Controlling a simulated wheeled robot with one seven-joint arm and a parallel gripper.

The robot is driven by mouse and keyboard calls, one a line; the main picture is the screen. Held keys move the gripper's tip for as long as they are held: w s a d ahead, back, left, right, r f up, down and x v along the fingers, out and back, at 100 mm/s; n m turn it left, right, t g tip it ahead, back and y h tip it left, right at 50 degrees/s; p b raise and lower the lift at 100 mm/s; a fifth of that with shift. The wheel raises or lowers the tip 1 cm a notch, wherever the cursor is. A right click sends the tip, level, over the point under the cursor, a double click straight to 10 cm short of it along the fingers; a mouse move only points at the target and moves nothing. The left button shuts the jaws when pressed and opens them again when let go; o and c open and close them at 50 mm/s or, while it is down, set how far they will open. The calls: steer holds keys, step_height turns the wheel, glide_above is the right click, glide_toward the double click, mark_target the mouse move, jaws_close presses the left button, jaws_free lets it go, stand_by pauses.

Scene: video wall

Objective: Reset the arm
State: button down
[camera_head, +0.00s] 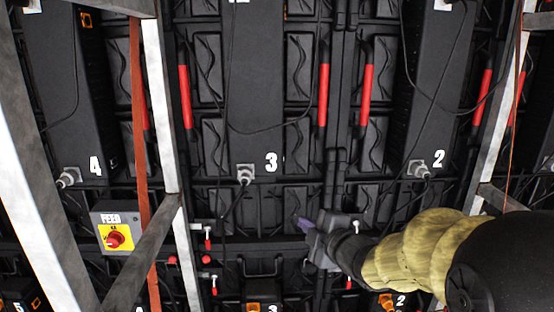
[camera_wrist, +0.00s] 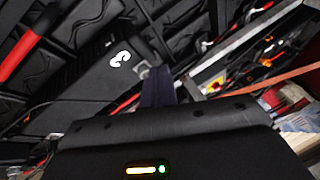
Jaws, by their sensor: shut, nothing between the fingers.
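My arm comes in from the lower right of the head view, with yellow-covered links. My gripper (camera_head: 305,224) is in front of the dark wall, below and to the right of the unit marked 3 (camera_head: 257,90). In the wrist view my gripper (camera_wrist: 158,72) shows its dark fingers together, with nothing between them. The unit marked 3 (camera_wrist: 105,75) also shows there, tilted, to the left of the fingers. I cannot tell how far the fingertips are from the wall.
Units marked 4 (camera_head: 70,100) and 2 (camera_head: 430,100) flank the middle one, with cables hanging. Metal frame posts (camera_head: 160,90) stand left and right. A FEED switch box (camera_head: 117,228) with a red knob is at the lower left. Red handles (camera_head: 323,95) stick to the wall.

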steer(key=s+d+f+m+g+h, duration=0.4)
steer(key=s+d+f+m, duration=0.15)
steer(key=f+m, duration=0.25)
steer(key=s+d+f+m+g+h, duration=0.3)
steer(key=s+d+f+m+h, duration=0.1)
steer(key=s+f+m, duration=0.3)
steer(key=s+a+f+m+g, duration=0.1)
steer(key=s+f+m+g, duration=0.3)
steer(key=s, duration=0.3)
steer(key=shift+a+y, duration=0.15)
steer(key=shift+y, duration=0.15)
steer(key=c, duration=2.2)
jaws_free()
